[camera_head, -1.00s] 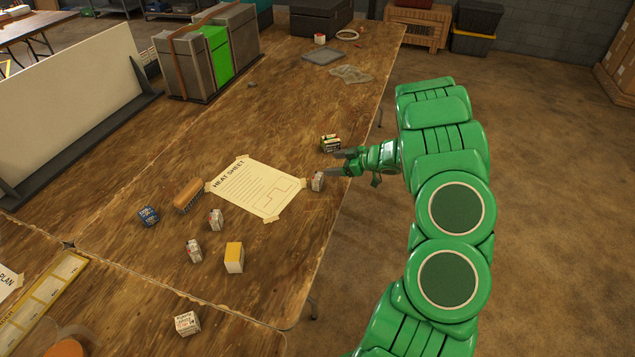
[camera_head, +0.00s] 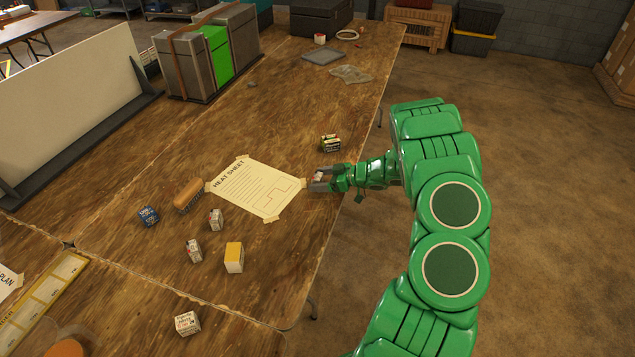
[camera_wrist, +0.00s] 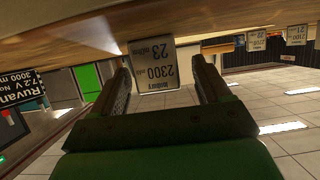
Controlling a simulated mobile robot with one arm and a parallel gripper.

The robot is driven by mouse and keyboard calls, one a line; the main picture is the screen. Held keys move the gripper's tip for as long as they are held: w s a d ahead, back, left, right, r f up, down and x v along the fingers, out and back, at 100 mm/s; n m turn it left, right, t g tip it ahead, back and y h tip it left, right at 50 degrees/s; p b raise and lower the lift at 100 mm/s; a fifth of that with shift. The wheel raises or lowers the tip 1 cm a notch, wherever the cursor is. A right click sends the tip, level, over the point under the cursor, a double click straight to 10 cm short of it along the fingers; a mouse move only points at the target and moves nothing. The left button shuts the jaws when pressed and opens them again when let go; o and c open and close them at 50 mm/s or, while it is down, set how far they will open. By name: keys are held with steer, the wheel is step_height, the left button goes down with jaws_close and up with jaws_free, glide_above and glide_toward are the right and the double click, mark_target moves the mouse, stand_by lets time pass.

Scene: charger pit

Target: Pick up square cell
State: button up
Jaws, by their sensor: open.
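A small white and grey square cell (camera_head: 318,176) stands near the table's right edge, beside the paper sheet. In the wrist view the cell (camera_wrist: 153,66) appears upside down, with a printed "2300" label facing me. My gripper (camera_head: 316,179) is open, low over the table, with one finger on each side of the cell. In the wrist view my gripper (camera_wrist: 161,70) has its fingers flanking the cell, with a small gap visible at the right finger. In the head view the fingers hide most of the cell.
A dark battery pack (camera_head: 331,143) stands just behind my gripper. The heat sheet (camera_head: 258,189) lies to the left. Other small cells (camera_head: 216,219), a yellow-topped box (camera_head: 234,257), a blue box (camera_head: 148,216) and a brown brush-like block (camera_head: 188,196) stand farther left.

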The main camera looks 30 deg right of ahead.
mark_target(313, 179)
steer(key=x, duration=0.3)
steer(key=shift+w, duration=0.2)
steer(key=shift+c, duration=0.4)
steer(key=c, duration=1.1)
steer(key=shift+o, duration=0.2)
steer(key=shift+r, duration=0.1)
